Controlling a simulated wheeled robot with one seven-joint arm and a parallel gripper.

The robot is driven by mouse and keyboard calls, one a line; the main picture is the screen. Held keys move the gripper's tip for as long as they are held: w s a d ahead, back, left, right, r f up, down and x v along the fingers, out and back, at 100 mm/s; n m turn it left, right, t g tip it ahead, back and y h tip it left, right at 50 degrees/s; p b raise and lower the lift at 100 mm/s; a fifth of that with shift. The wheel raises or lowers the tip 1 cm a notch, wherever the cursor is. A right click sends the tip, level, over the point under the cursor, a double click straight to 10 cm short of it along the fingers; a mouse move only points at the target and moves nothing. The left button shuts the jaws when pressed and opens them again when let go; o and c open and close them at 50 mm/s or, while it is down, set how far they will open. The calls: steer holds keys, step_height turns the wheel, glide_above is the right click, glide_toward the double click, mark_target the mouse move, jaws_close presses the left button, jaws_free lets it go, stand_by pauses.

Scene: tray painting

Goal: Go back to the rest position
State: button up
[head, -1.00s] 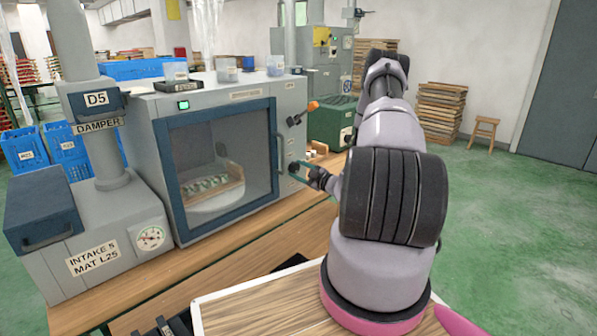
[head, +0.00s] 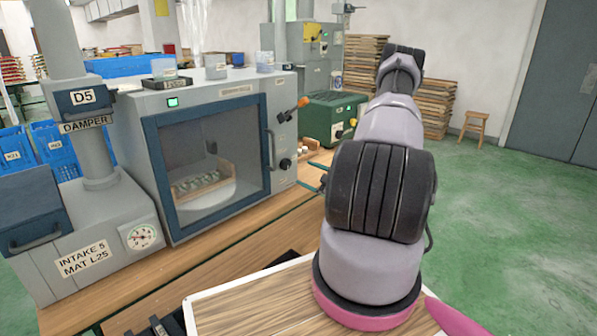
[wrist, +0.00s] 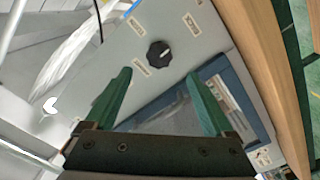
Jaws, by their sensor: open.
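My gripper shows in the wrist view (wrist: 158,76) with its two green fingers spread and nothing between them. In the head view it is mostly hidden behind my arm; a bit of green finger shows right of the booth. The grey booth (head: 228,93) with its blue-framed window door stands on the wooden bench. Its dark control knob (head: 285,164) is on the right front panel, and it shows in the wrist view (wrist: 158,52) beyond the fingertips. The gripper is apart from the knob. A tray (head: 188,192) with small pale and green pieces sits inside behind the glass.
An orange-handled lever (head: 300,103) sticks out above the knob. The damper unit (head: 100,215) with a gauge stands at left. The wooden bench (head: 225,253) runs along the front of the booth. Green floor (head: 505,225) is open at right, with stacked wooden trays and a stool behind.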

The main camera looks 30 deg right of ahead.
steer(key=shift+v, duration=0.8)
